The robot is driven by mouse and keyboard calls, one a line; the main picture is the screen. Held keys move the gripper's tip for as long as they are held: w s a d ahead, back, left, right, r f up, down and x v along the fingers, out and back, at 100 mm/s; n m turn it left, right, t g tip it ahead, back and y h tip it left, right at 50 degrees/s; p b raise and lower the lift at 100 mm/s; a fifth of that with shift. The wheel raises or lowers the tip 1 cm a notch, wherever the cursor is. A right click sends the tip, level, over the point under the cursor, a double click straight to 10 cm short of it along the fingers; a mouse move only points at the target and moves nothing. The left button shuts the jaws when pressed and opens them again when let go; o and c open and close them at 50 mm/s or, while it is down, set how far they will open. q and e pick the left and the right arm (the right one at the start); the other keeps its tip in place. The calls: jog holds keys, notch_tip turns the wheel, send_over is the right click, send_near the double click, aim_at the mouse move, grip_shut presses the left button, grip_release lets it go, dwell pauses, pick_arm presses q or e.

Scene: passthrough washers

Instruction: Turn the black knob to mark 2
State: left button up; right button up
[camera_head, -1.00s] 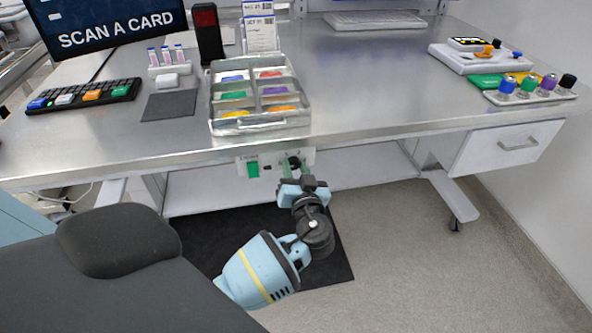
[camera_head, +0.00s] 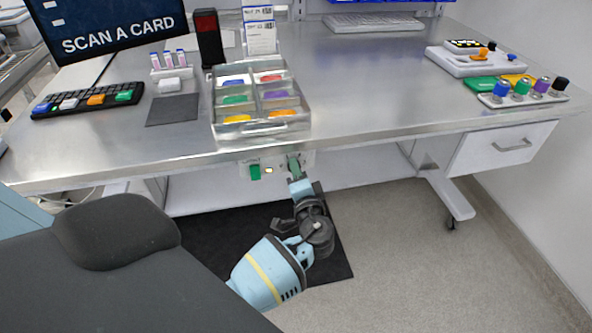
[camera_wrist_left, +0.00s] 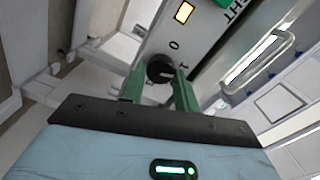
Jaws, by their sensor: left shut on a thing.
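The black knob (camera_wrist_left: 159,69) sits on the white control panel (camera_wrist_left: 208,38) under the bench front edge. My left gripper (camera_wrist_left: 160,84) is shut on it, with one green finger on each side. The printed marks 0 and 1 show beside the knob; I cannot make out mark 2. A pale line on the knob seems to point near mark 1. In the head view my left gripper (camera_head: 295,167) reaches up to the panel (camera_head: 308,158), and its fingers mostly hide the knob. My right gripper is not in view.
A green switch (camera_head: 255,172) and a lit yellow lamp (camera_head: 268,170) sit left of the knob on the panel. A metal tray (camera_head: 219,131) stands on the bench above. A drawer (camera_head: 503,149) hangs at right.

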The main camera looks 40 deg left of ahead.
pick_arm(q)
jog(key=m+p, duration=0.3)
jog(key=m, duration=0.6)
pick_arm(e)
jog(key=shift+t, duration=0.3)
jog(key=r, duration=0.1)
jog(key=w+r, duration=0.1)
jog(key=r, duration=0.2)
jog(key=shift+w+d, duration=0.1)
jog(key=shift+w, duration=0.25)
pick_arm(q)
jog(key=shift+f+m, duration=0.15)
jog(key=shift+m, duration=0.15)
jog(key=o, duration=0.9)
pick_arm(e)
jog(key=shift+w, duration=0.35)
pick_arm(q)
jog(key=shift+o, duration=0.2)
jog(key=v, duration=0.8)
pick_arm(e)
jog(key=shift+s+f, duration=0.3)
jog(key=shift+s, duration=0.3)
